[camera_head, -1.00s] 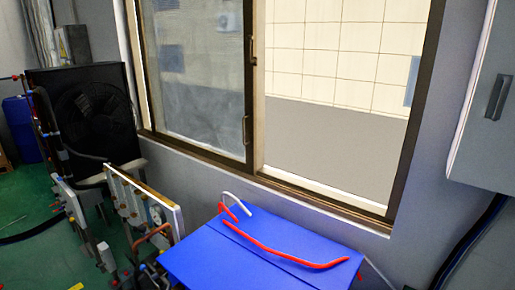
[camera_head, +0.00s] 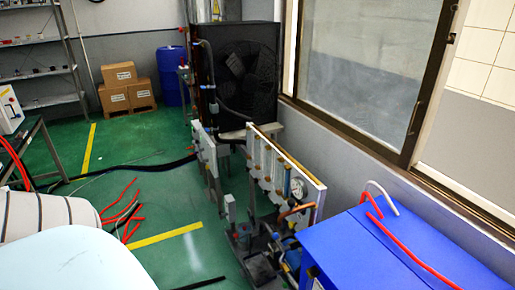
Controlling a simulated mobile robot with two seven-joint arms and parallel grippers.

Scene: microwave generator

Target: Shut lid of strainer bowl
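I cannot make out a strainer bowl or its lid in the head view. Pipework with gauges and white panels (camera_head: 282,172) stands on the floor at the centre, and its small fittings are too small to identify. A pale blue rounded surface (camera_head: 70,262) fills the lower left corner, and I cannot tell what it is. Neither of my grippers is in view.
A blue box-like unit (camera_head: 372,252) with red and white tubes stands at lower right by the window (camera_head: 365,70). A black fan unit (camera_head: 240,72) stands behind the pipework. Cardboard boxes (camera_head: 122,88) and a blue barrel (camera_head: 171,75) stand behind. Green floor (camera_head: 150,145) is partly clear.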

